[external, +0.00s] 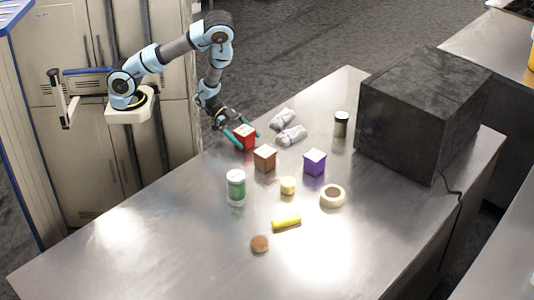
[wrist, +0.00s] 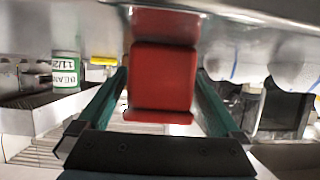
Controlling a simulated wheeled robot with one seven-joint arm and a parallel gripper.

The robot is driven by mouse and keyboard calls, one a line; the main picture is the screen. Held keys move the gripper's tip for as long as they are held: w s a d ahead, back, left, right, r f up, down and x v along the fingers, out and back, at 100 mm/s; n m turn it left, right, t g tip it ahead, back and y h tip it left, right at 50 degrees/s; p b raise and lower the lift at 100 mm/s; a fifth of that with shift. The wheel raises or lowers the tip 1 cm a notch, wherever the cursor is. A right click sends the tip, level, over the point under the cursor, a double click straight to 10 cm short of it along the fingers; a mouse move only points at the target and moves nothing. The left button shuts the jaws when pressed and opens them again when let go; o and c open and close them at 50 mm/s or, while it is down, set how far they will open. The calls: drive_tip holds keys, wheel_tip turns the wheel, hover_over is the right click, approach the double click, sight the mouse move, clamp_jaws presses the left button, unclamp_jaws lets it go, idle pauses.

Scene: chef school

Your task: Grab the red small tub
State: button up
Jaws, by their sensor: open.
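The red small tub (external: 245,137) stands on the steel table near its back left edge, with a pale top. My gripper (external: 241,132) is at it, with its green fingers on either side of the tub. In the wrist view the red tub (wrist: 162,78) fills the space between the two open fingers of my gripper (wrist: 162,74). Thin gaps seem to show beside the tub; I cannot tell whether either finger touches it.
A brown box (external: 265,158) stands close in front of the tub, and a purple box (external: 314,162) is to the right. Wrapped grey-white items (external: 290,135) lie just right of the gripper. A green-white can (external: 236,187) and a large black box (external: 420,110) are also on the table.

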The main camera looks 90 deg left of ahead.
drive_tip(key=shift+p+x, duration=0.3)
drive_tip(key=shift+x, duration=0.95)
drive_tip(key=shift+c, duration=0.4)
drive_tip(key=c, duration=1.4)
drive_tip(key=shift+r, duration=0.1)
